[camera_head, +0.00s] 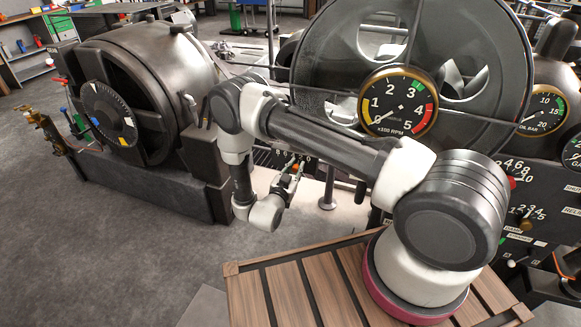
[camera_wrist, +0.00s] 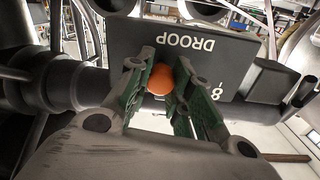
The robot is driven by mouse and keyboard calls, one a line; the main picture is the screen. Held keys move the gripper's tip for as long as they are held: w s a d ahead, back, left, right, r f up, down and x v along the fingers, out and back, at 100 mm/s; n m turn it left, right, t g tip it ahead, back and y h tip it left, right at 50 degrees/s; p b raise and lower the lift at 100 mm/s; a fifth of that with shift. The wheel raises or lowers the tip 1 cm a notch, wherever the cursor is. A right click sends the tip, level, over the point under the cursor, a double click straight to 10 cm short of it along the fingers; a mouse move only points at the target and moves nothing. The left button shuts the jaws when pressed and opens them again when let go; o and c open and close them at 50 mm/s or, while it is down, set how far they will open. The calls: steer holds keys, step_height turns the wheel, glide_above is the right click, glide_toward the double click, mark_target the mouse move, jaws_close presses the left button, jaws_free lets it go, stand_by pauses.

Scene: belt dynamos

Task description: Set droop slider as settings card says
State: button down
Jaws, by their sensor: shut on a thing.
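In the wrist view, a dark panel (camera_wrist: 222,52) carries the word DROOP, seen upside down, with part of a white figure 8 at its lower right. An orange round knob (camera_wrist: 161,79) sits between the green-padded fingers of my gripper (camera_wrist: 160,85). The fingers are shut on the knob, in front of the panel. In the head view, my gripper (camera_head: 294,168) is small, beside the machine's lower middle, with a speck of orange at its tip. The slider's scale is mostly hidden there by my arm. I cannot make out a settings card in either view.
A large dark wheel (camera_head: 330,55) and an RPM gauge (camera_head: 398,101) stand behind my arm. A round dynamo (camera_head: 150,75) with a marked dial (camera_head: 109,113) is at the left. A control panel (camera_head: 518,205) stands at the right. Open floor (camera_head: 60,240) lies at the lower left.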

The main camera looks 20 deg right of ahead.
steer(key=shift+s+d, duration=0.25)
steer(key=shift+d, duration=0.1)
steer(key=c, duration=1.3)
jaws_free()
steer(key=shift+o, duration=0.2)
steer(key=shift+a, duration=0.1)
steer(key=v, duration=1.2)
steer(key=shift+s, duration=0.1)
